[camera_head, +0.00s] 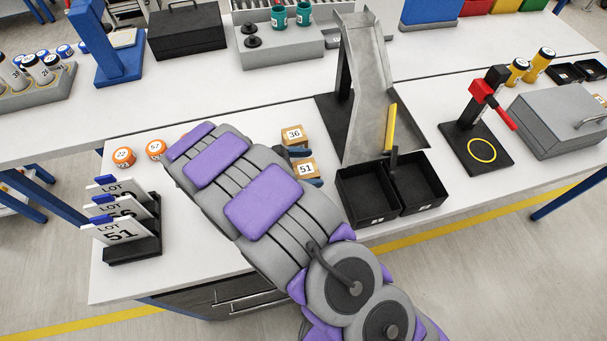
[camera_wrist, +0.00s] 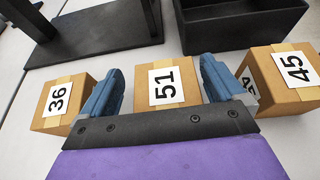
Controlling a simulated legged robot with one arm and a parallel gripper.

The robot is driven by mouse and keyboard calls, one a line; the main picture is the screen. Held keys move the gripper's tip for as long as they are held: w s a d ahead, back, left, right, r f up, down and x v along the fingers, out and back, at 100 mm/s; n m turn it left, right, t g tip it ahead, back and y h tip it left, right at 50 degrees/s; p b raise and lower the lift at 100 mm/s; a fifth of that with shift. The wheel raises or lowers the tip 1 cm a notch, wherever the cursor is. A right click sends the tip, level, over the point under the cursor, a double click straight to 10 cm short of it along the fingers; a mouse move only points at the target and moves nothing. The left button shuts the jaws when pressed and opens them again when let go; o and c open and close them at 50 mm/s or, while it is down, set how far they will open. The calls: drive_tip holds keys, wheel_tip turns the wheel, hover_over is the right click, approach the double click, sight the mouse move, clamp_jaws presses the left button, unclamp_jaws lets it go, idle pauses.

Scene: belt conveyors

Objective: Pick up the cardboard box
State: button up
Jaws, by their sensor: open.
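Three small cardboard boxes show in the wrist view: one labelled 36 (camera_wrist: 60,97), one labelled 51 (camera_wrist: 183,77) in the middle, and one labelled 45 (camera_wrist: 277,72) on the right. My gripper (camera_wrist: 162,66) is open, its two blue fingers on either side of box 51. I cannot tell whether either finger touches it. The left finger is between boxes 36 and 51; the right finger is between 51 and 45. In the head view, box 36 (camera_head: 293,134) and box 51 (camera_head: 304,169) sit on the white bench, and box 45 is not visible.
Two black bins (camera_head: 366,192) and a metal chute (camera_head: 368,85) stand right of the boxes. Orange-topped cylinders (camera_head: 124,157) and a black rack of LOT cards (camera_head: 133,246) are on the left. A black stand with a red lever (camera_head: 478,145) is further right.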

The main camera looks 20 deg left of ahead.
drive_tip(key=shift+d, duration=0.3)
drive_tip(key=shift+c, duration=0.2)
drive_tip(key=shift+d+r, duration=0.1)
drive_tip(key=shift+d, duration=0.2)
drive_tip(key=shift+c, duration=1.4)
drive_tip(key=shift+a, duration=0.3)
drive_tip(key=c, duration=0.6)
drive_tip(key=shift+c, duration=0.9)
